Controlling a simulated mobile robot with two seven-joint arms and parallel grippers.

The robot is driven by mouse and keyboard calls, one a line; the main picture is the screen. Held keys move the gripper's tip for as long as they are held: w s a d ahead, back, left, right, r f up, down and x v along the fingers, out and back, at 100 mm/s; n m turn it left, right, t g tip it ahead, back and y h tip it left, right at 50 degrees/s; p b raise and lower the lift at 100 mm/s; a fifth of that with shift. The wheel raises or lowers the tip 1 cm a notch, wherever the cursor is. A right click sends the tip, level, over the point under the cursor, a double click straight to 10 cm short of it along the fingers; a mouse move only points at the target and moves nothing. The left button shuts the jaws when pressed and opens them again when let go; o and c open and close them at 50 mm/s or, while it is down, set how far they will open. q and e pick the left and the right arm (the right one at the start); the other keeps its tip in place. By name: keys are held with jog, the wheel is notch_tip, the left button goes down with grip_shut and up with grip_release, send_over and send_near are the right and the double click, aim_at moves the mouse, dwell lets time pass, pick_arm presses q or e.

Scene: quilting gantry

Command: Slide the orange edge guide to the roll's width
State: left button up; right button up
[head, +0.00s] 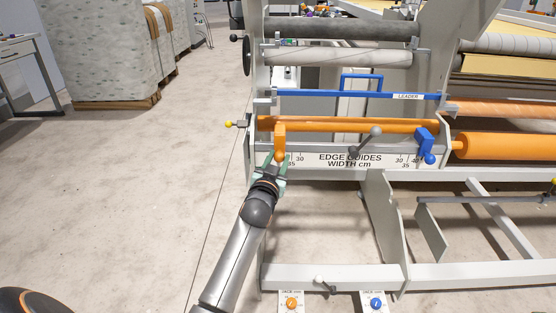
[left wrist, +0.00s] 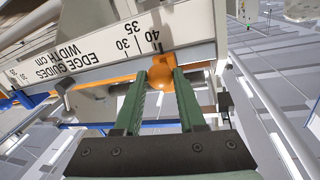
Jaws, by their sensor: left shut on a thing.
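The orange edge guide (head: 280,137) stands on the rail at the left end of the gantry, with a round orange knob at its lower end. My left gripper (head: 273,168) is shut on this knob; the left wrist view shows the orange knob (left wrist: 157,78) between the green fingers. The guide sits near the 40 mark of the white width scale (head: 350,160), outward of 35. The scale also shows in the left wrist view (left wrist: 95,57). A blue edge guide (head: 425,143) stands at the right end of the rail. My right gripper is not in view.
A long orange roller (head: 350,125) runs behind the guides. A dark clamp lever (head: 366,141) stands between them on the rail. Above are a blue leader bar (head: 350,95) and a pale roll (head: 340,57). Open floor (head: 150,200) lies to the left.

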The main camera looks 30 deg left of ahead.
pick_arm(q)
grip_shut()
dwell(0.7)
jog(key=shift+w+d+r+p, duration=0.1)
jog(key=shift+w+d+p, duration=0.2)
jog(key=shift+d, duration=0.1)
jog(key=o, duration=0.9)
grip_release()
jog(key=shift+o, duration=0.2)
jog(key=shift+s, duration=0.1)
